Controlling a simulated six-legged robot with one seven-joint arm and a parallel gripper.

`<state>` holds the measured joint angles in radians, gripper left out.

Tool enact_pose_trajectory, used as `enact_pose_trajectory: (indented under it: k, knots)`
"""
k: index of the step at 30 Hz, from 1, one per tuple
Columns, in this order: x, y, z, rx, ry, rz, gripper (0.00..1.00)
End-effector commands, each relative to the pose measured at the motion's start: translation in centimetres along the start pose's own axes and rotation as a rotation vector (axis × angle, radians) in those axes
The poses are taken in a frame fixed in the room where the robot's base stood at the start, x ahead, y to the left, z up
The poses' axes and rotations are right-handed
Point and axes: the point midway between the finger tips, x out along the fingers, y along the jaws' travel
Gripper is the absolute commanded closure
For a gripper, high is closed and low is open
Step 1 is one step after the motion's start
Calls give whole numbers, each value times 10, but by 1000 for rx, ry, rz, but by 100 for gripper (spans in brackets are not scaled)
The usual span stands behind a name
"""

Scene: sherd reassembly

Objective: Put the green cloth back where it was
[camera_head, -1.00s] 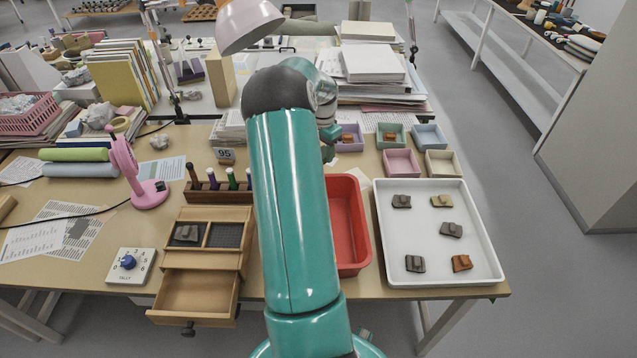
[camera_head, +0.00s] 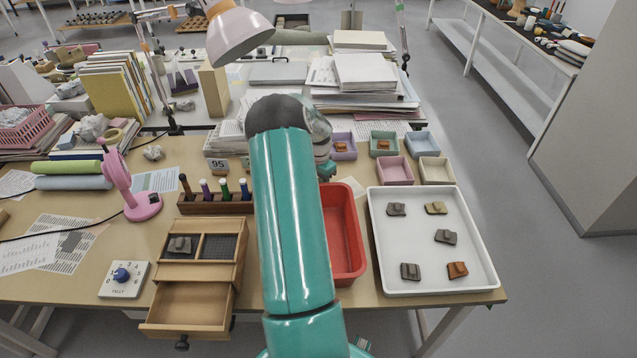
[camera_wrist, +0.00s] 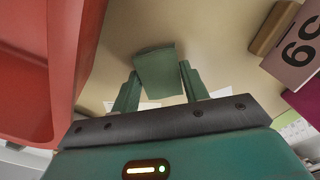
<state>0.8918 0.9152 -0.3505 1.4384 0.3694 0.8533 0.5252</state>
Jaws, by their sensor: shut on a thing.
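The green cloth (camera_wrist: 157,72) shows in the wrist view as a dark green, folded-looking piece. My gripper (camera_wrist: 160,88) is shut on it, one finger on each side, and it sticks out past the fingertips. The tan table top lies beyond it; I cannot tell whether the cloth touches the table. In the head view my arm hides the cloth and most of my gripper, which is behind the red tray (camera_head: 346,240), near the number 95 sign (camera_head: 217,164).
A wooden box with an open drawer (camera_head: 187,306) stands left of my arm. A white tray (camera_head: 385,280) with several sherds lies to the right.

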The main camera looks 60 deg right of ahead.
Motion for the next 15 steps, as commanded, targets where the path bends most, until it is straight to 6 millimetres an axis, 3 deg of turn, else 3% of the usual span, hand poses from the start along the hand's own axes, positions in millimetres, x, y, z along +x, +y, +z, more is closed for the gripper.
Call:
enact_pose_trajectory:
  k: [3,4,6,15]
  knots:
    - [3,0,0,-1,0,0,80]
    - [2,0,0,-1,0,0,50]
    - [2,0,0,-1,0,0,36]
    - [2,0,0,0,0,0,34]
